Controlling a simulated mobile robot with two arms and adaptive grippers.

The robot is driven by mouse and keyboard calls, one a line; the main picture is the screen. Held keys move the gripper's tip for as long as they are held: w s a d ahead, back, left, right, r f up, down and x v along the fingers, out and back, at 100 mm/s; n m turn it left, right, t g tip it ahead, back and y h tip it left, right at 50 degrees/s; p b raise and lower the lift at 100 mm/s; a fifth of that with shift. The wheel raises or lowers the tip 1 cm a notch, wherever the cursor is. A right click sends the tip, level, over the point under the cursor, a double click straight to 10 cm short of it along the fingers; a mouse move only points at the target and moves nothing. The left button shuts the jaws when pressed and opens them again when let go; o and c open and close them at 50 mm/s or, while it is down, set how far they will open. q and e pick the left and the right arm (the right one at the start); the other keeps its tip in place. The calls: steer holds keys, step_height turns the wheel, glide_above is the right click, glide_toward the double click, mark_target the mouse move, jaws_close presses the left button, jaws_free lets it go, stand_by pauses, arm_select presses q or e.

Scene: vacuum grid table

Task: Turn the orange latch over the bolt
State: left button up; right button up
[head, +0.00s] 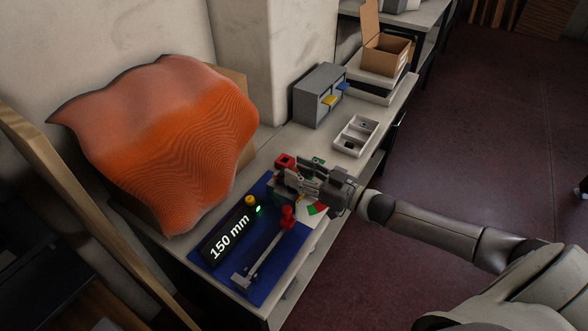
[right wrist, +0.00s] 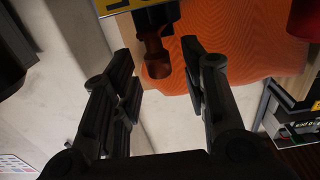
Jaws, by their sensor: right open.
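My right gripper (head: 297,178) reaches in from the right over the far end of the blue mat (head: 222,279), close to a red block (head: 285,161). In the right wrist view its two dark fingers (right wrist: 164,88) are apart. Between and beyond the fingertips is a dark stub with a brownish-orange knob (right wrist: 156,62), below a yellow and dark edge (right wrist: 120,5). I cannot tell whether this is the latch or the bolt. No contact with the fingers shows. The gripper hides much of the fixture in the head view. My left gripper is not in view.
A black "150 mm" display (head: 230,235) and a red-knobbed metal tool (head: 262,255) lie on the mat. A large orange wavy surface (head: 175,140) stands behind it. A divided white tray (head: 356,135), a grey cabinet (head: 318,95) and a cardboard box (head: 385,53) stand farther back.

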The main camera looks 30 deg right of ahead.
steer(key=shift+x, duration=1.05)
steer(key=shift+c, duration=0.4)
jaws_close()
